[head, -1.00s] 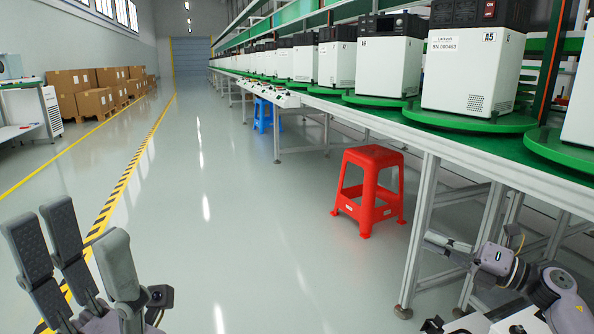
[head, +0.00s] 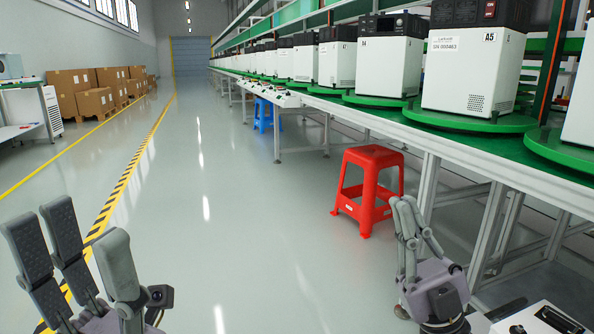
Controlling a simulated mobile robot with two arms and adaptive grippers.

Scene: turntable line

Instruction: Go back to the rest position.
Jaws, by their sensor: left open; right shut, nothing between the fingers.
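My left gripper (head: 88,258) stands at the lower left of the head view, fingers pointing up and spread apart. It is open and empty, over the floor by the yellow-black line. My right gripper (head: 413,225) is at the lower right, fingers pointing up and close together. It is shut with nothing in it. It shows in front of the aisle edge of the bench, just right of and below the red stool; I cannot tell the exact gap to the bench leg behind it.
The long green-topped bench (head: 470,152) runs along the right, with white units (head: 474,72) on green turntables (head: 470,119). A red stool (head: 368,190) and a blue stool (head: 264,114) stand beside it. Cardboard boxes (head: 93,103) stand far left. The middle floor is clear.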

